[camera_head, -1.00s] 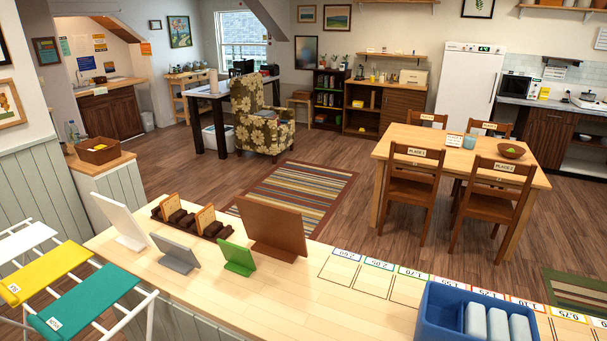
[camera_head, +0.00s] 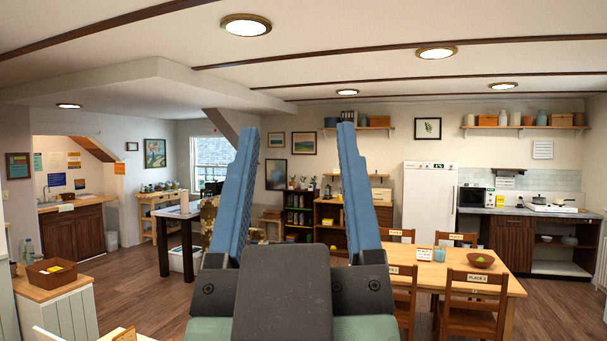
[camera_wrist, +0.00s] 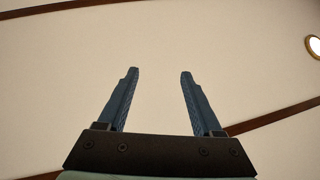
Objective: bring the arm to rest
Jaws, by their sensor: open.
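My gripper (camera_head: 299,150) stands upright in the middle of the head view, its two blue fingers spread wide apart and pointing up. Nothing is between the fingers. My gripper touches nothing in either view. It hides part of the back wall and part of the floor in the head view.
A wooden dining table (camera_head: 510,285) with chairs is at the right. A tall white fridge (camera_head: 429,205) stands behind it. A brown box (camera_head: 52,272) sits on a low cabinet at the left. Ceiling lamps (camera_head: 246,27) are overhead. Open floor (camera_head: 135,285) shows at the left.

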